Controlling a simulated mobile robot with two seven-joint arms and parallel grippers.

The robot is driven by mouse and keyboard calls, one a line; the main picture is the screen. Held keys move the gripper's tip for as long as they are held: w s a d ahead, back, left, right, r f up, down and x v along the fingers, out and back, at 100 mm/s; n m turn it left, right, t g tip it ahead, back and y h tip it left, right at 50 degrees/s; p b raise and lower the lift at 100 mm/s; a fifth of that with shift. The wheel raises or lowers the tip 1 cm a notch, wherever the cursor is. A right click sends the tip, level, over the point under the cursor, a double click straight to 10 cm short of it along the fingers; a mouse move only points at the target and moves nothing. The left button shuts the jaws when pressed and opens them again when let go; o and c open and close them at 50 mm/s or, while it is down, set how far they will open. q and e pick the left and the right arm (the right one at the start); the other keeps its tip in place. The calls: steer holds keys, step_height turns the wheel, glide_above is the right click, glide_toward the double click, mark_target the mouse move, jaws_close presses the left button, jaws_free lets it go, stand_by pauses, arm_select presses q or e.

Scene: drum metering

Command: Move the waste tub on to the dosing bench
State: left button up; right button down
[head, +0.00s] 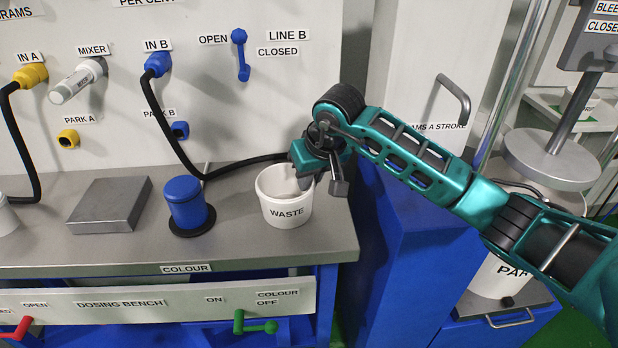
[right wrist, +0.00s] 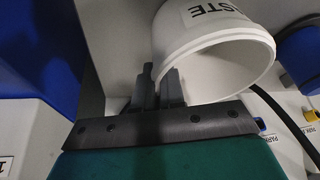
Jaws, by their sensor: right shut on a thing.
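The waste tub (head: 285,205) is a white round tub with a black WASTE label. It is upright at the right end of the grey dosing bench (head: 240,236), and appears to stand on the top. My right gripper (head: 319,182) reaches in from the right and is shut on the tub's rim at its right back side. The right wrist view also shows the tub (right wrist: 215,45), with the fingers (right wrist: 165,85) at its rim and its inside looking empty. My left gripper is not in view.
A blue canister (head: 185,203) on a black disc stands left of the tub. A grey metal block (head: 110,204) lies further left. A black hose (head: 240,165) runs behind the tub. A blue cabinet (head: 405,240) is right of the bench. A green lever (head: 258,326) is on the front panel.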

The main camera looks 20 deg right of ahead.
steer(key=shift+r, duration=0.1)
steer(key=c, duration=1.2)
jaws_free()
steer(key=shift+c, duration=0.2)
steer(key=shift+r, duration=0.2)
steer(key=p+v, duration=0.1)
steer(key=v, duration=1)
steer(key=shift+s+r, duration=0.2)
steer(key=shift+r, duration=0.05)
